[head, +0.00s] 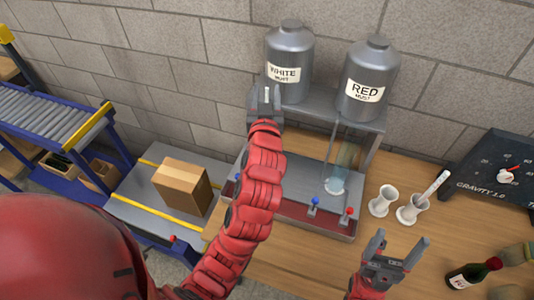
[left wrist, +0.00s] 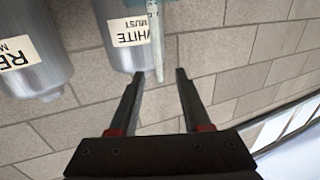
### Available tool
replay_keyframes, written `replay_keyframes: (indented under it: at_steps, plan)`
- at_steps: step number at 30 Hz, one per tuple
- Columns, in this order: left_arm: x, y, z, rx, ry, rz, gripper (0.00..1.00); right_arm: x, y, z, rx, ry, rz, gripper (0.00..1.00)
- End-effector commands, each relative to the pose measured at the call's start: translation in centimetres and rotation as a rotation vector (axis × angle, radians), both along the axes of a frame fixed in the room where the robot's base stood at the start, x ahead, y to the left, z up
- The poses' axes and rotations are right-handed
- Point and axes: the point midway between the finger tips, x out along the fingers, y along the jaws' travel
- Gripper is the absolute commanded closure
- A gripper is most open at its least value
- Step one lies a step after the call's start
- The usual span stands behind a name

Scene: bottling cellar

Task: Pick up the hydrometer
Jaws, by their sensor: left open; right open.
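A slim white rod with faint marks, which looks like a hydrometer (head: 437,183), leans tilted in a white jar (head: 408,214) on the wooden bench. My right gripper (head: 401,242) is open and empty, below that jar in the head view and apart from it. My left gripper (head: 265,91) is raised, open, in front of the grey WHITE MUST canister (head: 290,45). In the left wrist view a thin pale upright rod (left wrist: 155,35) shows ahead of the left fingers, overlapping that canister; I cannot tell what it is or its distance.
The RED MUST canister (head: 368,85) stands beside the WHITE one on a grey stand. An empty-looking white jar (head: 383,201) is left of the rod's jar. A dark GRAVITY dial board (head: 497,180) and a dark bottle (head: 474,272) are at right. A cardboard box (head: 181,185) sits at left.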

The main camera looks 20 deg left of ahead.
Motion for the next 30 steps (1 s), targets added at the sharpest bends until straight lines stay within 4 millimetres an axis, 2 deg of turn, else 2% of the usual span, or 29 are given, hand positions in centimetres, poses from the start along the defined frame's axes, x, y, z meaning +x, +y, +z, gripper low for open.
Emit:
replay_keyframes:
  at_steps: [10, 14, 20, 28, 30]
  plan:
    - [3.7, 1.1, -0.5, 0.002, 0.004, 0.003, 0.52, 0.0, 0.0, 3.6, 0.000, 0.000, 0.000, 0.19]
    - [4.7, 1.3, -0.6, 0.001, -0.001, -0.001, 0.52, 0.0, 0.0, 3.9, 0.000, 0.000, 0.000, 0.19]
    - [4.8, 1.3, -0.9, 0.000, -0.001, -0.002, 0.52, 0.0, 0.0, 3.8, 0.000, 0.000, 0.000, 0.19]
    - [4.7, 1.3, -0.9, 0.001, -0.001, -0.002, 0.99, 0.0, 0.0, 3.8, 0.000, 0.000, 0.000, 0.19]
    - [4.7, 1.3, -0.9, 0.001, -0.001, -0.002, 1.00, 0.0, 0.0, 3.8, 0.000, 0.000, 0.000, 0.19]
